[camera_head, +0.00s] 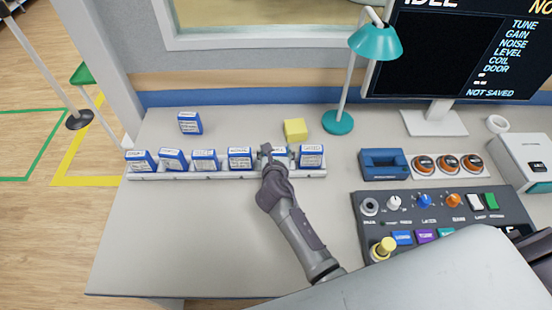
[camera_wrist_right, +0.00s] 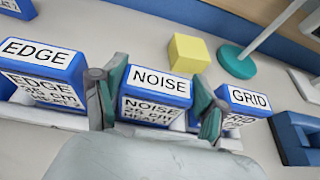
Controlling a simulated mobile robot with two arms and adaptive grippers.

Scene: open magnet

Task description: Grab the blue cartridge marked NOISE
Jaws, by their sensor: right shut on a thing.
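The blue cartridge marked NOISE (camera_wrist_right: 158,92) stands in the white rack (camera_head: 222,172), between the cartridges marked EDGE (camera_wrist_right: 42,72) and GRID (camera_wrist_right: 243,102). My right gripper (camera_wrist_right: 155,98) has one finger on each side of the NOISE cartridge and is shut on it. In the head view my right gripper (camera_head: 270,160) hides much of the NOISE cartridge (camera_head: 281,152). The cartridge appears upright and still at rack height. My left gripper is not in view.
Several other blue cartridges stand in the rack to the left. A yellow block (camera_head: 295,129) and a teal lamp (camera_head: 338,122) stand behind the rack. A blue holder (camera_head: 384,164) and control panel (camera_head: 440,215) are at right. The front left table is clear.

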